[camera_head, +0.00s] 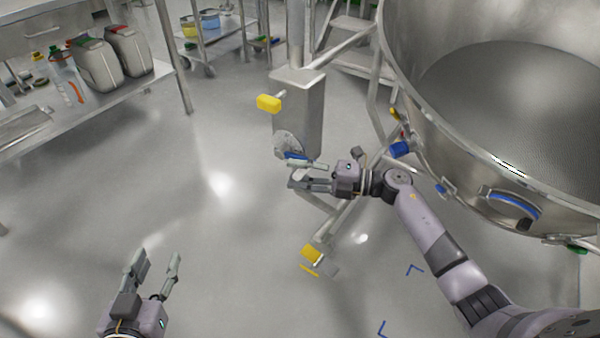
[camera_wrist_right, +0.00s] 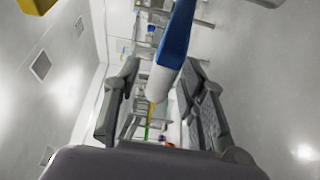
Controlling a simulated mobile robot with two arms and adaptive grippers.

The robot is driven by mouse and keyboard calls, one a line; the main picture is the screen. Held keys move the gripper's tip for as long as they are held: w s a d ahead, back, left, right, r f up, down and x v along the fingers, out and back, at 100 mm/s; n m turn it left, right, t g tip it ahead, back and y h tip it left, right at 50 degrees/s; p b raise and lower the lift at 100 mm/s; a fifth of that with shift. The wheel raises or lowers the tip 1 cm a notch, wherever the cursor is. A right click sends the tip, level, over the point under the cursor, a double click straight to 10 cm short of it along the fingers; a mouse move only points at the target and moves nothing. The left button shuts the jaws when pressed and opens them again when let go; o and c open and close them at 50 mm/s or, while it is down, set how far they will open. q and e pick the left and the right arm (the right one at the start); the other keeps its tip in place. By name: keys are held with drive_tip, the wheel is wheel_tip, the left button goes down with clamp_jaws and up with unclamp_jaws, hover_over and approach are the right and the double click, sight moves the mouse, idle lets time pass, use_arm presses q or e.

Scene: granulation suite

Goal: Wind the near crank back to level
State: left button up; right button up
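The near crank is a grey round disc (camera_head: 287,143) on the side of a steel column (camera_head: 300,105). A blue grip shows at it, partly hidden by my right gripper (camera_head: 296,173). In the right wrist view, a handle (camera_wrist_right: 178,45), blue with a white end, reaches into the space between my right gripper's (camera_wrist_right: 163,85) spread fingers. The handle lies closer to the right finger; contact cannot be told. The right gripper is open. My left gripper (camera_head: 158,254) is open and empty above the floor at the lower left, far from the crank.
A large steel bowl (camera_head: 480,190) stands at the right, close to my right arm. A yellow block (camera_head: 269,103) sticks out from the column, and a yellow-ended foot (camera_head: 311,252) lies below. A bench (camera_head: 90,115) with jugs is at the left. The middle floor is clear.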

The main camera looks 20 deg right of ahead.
drive_tip(key=shift+c, duration=0.6)
clamp_jaws()
